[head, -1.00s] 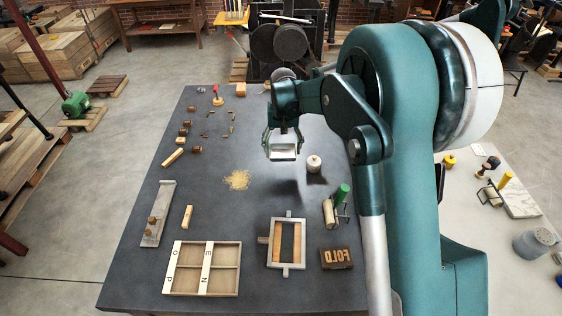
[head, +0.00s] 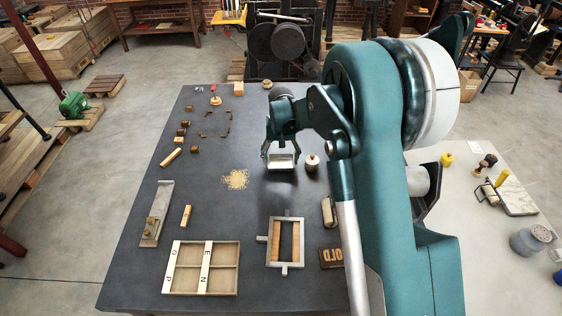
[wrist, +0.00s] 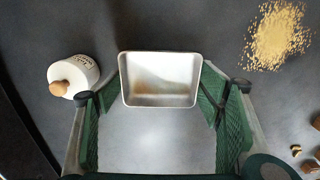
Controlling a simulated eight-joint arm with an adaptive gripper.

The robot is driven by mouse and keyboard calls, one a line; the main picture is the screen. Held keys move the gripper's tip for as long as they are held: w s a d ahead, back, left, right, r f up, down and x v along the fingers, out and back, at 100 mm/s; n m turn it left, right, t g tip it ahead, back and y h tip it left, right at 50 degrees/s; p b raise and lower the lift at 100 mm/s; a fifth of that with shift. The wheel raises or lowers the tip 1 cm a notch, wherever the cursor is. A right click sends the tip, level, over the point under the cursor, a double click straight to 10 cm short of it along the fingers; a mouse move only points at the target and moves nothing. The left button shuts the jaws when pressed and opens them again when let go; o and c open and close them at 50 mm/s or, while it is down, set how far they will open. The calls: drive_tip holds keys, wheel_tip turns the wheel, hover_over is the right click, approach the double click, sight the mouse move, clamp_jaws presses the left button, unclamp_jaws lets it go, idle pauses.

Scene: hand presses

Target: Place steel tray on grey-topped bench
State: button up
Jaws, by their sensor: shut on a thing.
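The small steel tray (head: 282,164) is a shallow, open, shiny rectangular pan. My gripper (head: 281,156) is shut on it, with one finger at each side. In the wrist view the tray (wrist: 160,100) sits between the green-padded fingertips (wrist: 163,90) and looks empty. The grey-topped bench (head: 220,215) lies below, its dark top filling most of the wrist view. The tray is over the bench's clear middle, low, with a dark shadow just in front. I cannot tell whether its base touches the top.
A white jar with a wooden knob (head: 311,162) stands close right of the tray. A patch of yellowish grains (head: 235,179) lies to the left. Small wooden pieces lie along the left.

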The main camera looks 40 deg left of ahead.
sight(281, 165)
drive_tip(key=shift+f, duration=0.65)
drive_tip(key=shift+f, duration=0.2)
drive_tip(key=o, duration=1)
drive_tip(key=shift+r, duration=0.2)
wheel_tip(281, 165, up, 12)
idle(0.3)
idle(0.5)
